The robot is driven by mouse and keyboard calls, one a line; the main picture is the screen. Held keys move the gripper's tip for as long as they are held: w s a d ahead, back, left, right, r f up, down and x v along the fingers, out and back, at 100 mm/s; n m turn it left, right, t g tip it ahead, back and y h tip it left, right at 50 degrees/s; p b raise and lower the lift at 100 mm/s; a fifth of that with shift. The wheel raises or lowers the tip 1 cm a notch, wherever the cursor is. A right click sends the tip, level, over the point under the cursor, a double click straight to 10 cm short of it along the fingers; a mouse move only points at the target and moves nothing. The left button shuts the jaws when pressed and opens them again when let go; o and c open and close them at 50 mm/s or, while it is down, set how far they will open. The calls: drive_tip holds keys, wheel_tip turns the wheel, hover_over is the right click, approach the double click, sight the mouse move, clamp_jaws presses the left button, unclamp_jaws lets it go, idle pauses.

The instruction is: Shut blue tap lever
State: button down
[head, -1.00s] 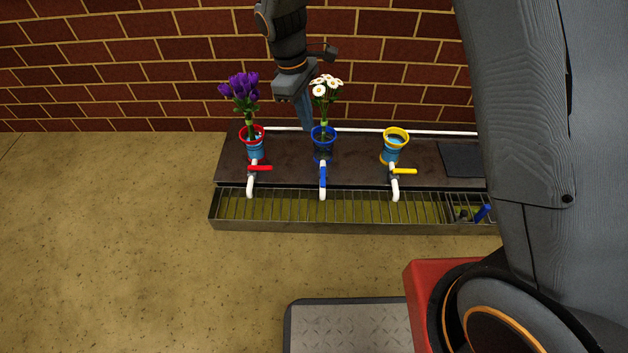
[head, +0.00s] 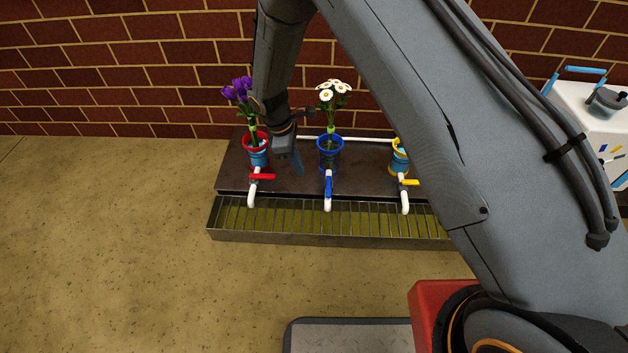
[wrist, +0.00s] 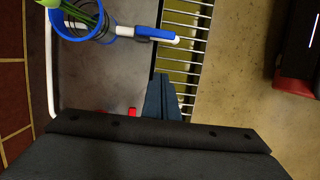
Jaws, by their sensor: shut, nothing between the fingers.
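The blue tap lever (head: 328,187) lies in line with its white spout, pointing to the front. It also shows in the wrist view (wrist: 158,34), beside the blue-rimmed vase (wrist: 57,22). My gripper (head: 298,168) is shut and empty. It hangs between the red tap and the blue tap, left of the blue lever and apart from it. In the wrist view its fingers (wrist: 162,88) point toward the blue tap, with a clear gap between.
The red lever (head: 262,177) and yellow lever (head: 410,182) lie crosswise on their taps. Purple flowers (head: 238,90) stand in the red-rimmed vase (head: 257,157); daisies (head: 334,92) stand in the blue-rimmed one. A slatted drain trough (head: 290,222) runs in front. My arm covers the right side.

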sight(329, 188)
drive_tip(key=b+x, duration=0.4)
drive_tip(key=x, duration=0.6)
drive_tip(key=shift+d+f, duration=0.1)
drive_tip(key=shift+f, duration=0.15)
drive_tip(key=d, duration=0.1)
drive_tip(key=d+b, duration=0.1)
drive_tip(key=shift+d+r, duration=0.3)
drive_tip(key=shift+s+d, duration=0.1)
drive_tip(key=shift+d, duration=0.5)
